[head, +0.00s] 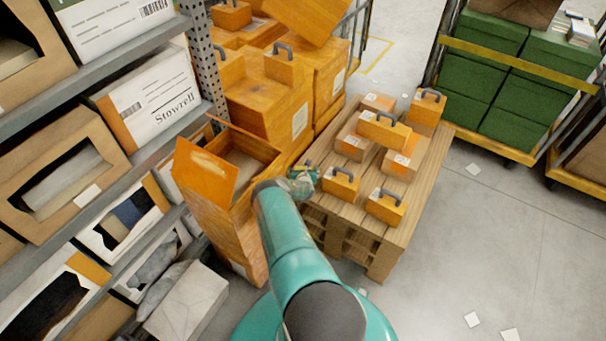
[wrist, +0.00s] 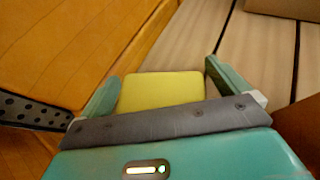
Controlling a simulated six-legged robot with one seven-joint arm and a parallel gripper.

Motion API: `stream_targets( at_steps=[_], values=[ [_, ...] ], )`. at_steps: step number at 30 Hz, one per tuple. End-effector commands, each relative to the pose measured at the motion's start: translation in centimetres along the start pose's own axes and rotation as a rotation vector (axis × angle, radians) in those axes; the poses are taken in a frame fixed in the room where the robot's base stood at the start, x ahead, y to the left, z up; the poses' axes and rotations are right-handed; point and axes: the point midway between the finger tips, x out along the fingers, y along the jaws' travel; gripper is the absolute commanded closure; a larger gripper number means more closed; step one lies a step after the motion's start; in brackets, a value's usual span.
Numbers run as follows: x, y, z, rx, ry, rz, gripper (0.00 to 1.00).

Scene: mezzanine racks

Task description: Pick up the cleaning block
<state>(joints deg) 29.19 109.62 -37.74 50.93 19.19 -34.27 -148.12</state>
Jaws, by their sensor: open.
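The cleaning block appears to be the plain yellow block (wrist: 162,90) with rounded corners in the wrist view. It lies between the two green fingers of my gripper (wrist: 162,74), its near side hidden by the grey bar of my gripper. The fingers are apart, with a gap on the right side; I cannot tell whether the left finger touches it. In the head view my gripper (head: 303,180) is at the left edge of the wooden pallet (head: 425,190), beside the open orange box. I cannot make out the yellow block there.
Several orange cases with grey handles, such as this one (head: 386,206), and cartons stand on the pallet. The open orange box (head: 215,215) is close on the left, before a loaded shelf rack (head: 150,150).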

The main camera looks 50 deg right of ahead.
Motion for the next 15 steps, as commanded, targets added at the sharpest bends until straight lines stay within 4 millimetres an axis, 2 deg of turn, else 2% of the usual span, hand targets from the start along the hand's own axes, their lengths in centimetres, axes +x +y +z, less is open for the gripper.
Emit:
stream_targets(
  at_steps=[2, 6, 9, 15],
  values=[
    [-0.01, 0.01, 0.01, 0.0, 0.0, 0.0, 0.0],
    [-0.02, 0.0, 0.02, 0.0, 0.0, 0.0, 0.28],
    [-0.02, 0.01, 0.04, 0.0, -0.001, 0.0, 0.43],
    [-0.03, 0.01, 0.06, 0.0, -0.001, 0.0, 0.43]
  ],
)
